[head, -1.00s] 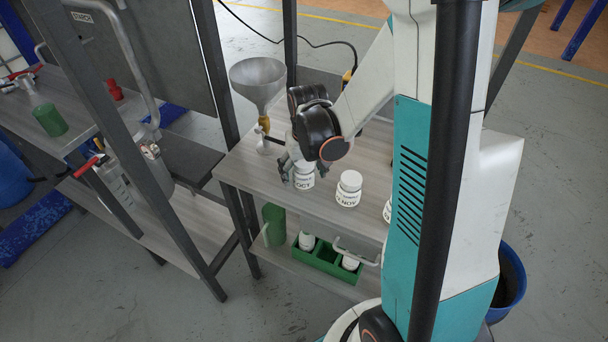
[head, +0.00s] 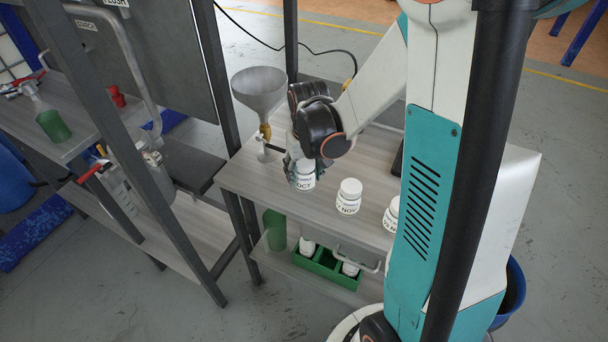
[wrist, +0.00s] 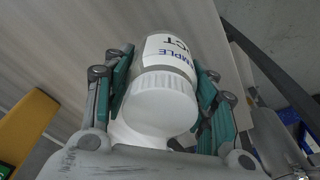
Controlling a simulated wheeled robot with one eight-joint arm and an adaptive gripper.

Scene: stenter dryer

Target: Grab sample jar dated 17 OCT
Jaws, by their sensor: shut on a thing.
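A white sample jar (head: 305,178) stands upright at the left part of the grey table, its label reading OCT; the day number is not readable. My gripper (head: 302,168) is shut on this jar from above. In the wrist view the same jar shows its white ribbed cap (wrist: 161,103) and part of a SAMPLE label, with green finger pads on both sides. A second jar (head: 348,197), labelled NOV, stands to the right. A third jar (head: 391,214) is partly hidden behind my arm.
A metal funnel (head: 260,90) on a stand is close to the left of my gripper. A green crate (head: 322,268) with white bottles sits on the lower shelf. Dark frame posts (head: 217,90) rise at the table's left. Bare tabletop lies in front of the jars.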

